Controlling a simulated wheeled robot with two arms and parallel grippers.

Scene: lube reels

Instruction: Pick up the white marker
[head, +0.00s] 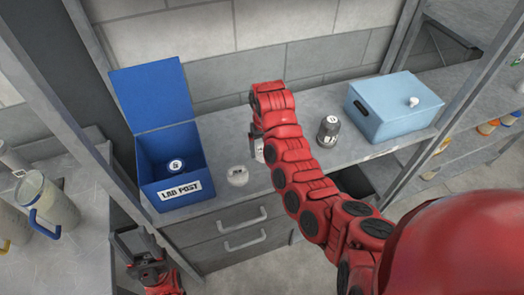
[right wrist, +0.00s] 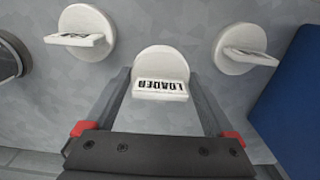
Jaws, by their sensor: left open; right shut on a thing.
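A white marker (right wrist: 160,68), a round base with a raised plate reading "LOADED", sits between the two fingers of my right gripper (right wrist: 160,88) in the right wrist view. The gripper is shut on it; I cannot tell whether it touches the worktop. In the head view this marker (head: 260,153) is mostly hidden by my right arm. A second white marker (head: 238,176) is on the worktop near the blue box, and it shows at right in the wrist view (right wrist: 243,48). A third white marker (right wrist: 85,32) is at left there. My left gripper (head: 135,243) is open and empty, low before the drawers.
Jugs (head: 47,203) are on the left bench.

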